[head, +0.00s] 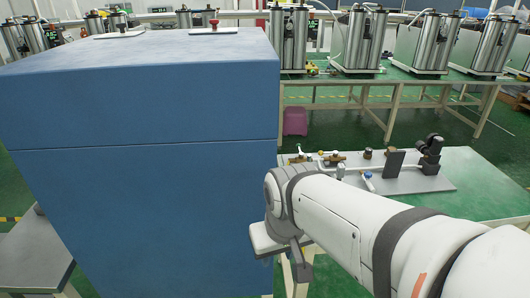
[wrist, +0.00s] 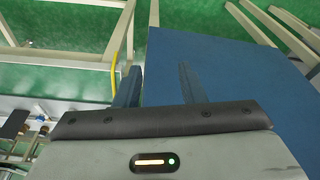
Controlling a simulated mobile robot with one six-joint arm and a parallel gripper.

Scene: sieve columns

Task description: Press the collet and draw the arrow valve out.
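A grey board (head: 405,184) on the green table carries a run of small fittings and white tubing. A blue-topped fitting (head: 368,175) sits near its front, and brass fittings (head: 335,158) stand behind. Which piece is the arrow valve, and where its collet is, I cannot tell at this size. My gripper (wrist: 159,68) is open in the wrist view, its two dark fingers apart with nothing seen between them. In the head view it is beside the lower right of the big blue box, left of and nearer than the board, and partly hidden by my arm.
The big blue box (head: 140,190) fills the left, close to my gripper; its blue surface (wrist: 225,75) also shows in the wrist view. A black upright fixture (head: 430,150) and dark plate (head: 393,163) stand on the board. The green table top (head: 485,180) is bare to the right.

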